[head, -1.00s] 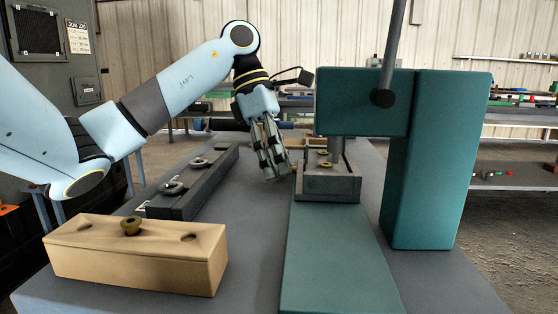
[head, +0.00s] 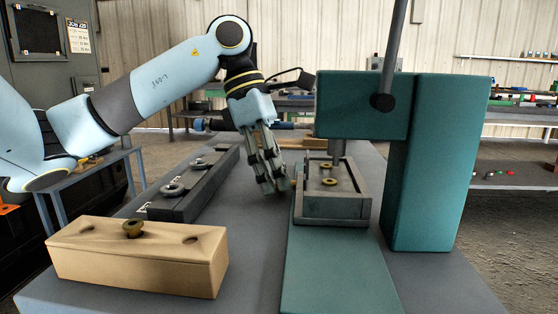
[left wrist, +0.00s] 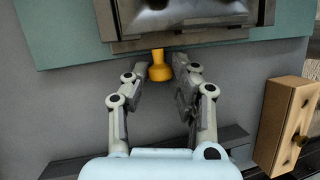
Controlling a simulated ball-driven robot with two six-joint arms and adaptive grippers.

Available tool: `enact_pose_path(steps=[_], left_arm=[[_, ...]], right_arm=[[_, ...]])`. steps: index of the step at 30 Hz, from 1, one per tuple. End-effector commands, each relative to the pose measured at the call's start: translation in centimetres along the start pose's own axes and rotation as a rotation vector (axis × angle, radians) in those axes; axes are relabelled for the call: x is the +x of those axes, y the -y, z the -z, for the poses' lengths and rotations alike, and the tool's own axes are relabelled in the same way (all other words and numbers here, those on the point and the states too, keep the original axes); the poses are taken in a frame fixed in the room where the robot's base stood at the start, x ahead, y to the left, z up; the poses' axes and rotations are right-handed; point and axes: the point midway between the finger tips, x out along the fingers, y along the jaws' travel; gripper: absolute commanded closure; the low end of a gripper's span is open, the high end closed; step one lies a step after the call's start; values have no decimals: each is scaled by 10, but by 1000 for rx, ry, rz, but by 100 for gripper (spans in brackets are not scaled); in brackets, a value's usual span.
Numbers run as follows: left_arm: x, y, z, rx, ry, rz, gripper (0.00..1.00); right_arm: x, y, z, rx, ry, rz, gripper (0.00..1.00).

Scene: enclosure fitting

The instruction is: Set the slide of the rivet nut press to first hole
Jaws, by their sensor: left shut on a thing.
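The rivet nut press (head: 362,105) is green, with a grey ram above its slide. The slide (head: 332,209) is a dark grey tray on the green base (head: 335,265). Two brass rings (head: 328,181) show inside it, the farther one close to the ram. My left gripper (head: 276,188) is at the slide's left side. In the left wrist view, an orange knob (left wrist: 160,67) sticks out from the slide (left wrist: 190,40), and my left gripper (left wrist: 158,78) is shut on it. Which hole the ram lines up with I cannot tell. My right gripper is out of view.
A tan block (head: 135,262) with a brass nut (head: 132,229) in one of its holes stands at front left. A dark rail (head: 205,190) with metal rings lies behind it. The press column (head: 436,165) blocks the right side. Bare grey table lies between block and base.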

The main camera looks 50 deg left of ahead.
Motion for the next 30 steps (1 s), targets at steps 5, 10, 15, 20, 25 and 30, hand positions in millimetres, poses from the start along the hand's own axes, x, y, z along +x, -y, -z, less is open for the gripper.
enact_pose_path(steps=[5, 10, 15, 20, 25, 30], left_arm=[[6, 34, -2, 2, -5, 1, 100], [8, 43, -4, 1, -1, 4, 100], [8, 42, -4, 0, 0, 4, 100], [8, 42, -4, 0, 0, 3, 63], [8, 42, -4, 1, 0, 3, 53], [8, 42, -4, 1, 0, 3, 53]], right_arm=[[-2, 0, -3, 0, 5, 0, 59], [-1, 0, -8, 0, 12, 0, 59], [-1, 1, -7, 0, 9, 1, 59], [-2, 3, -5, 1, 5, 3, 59], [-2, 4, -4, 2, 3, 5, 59], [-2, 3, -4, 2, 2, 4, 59]])
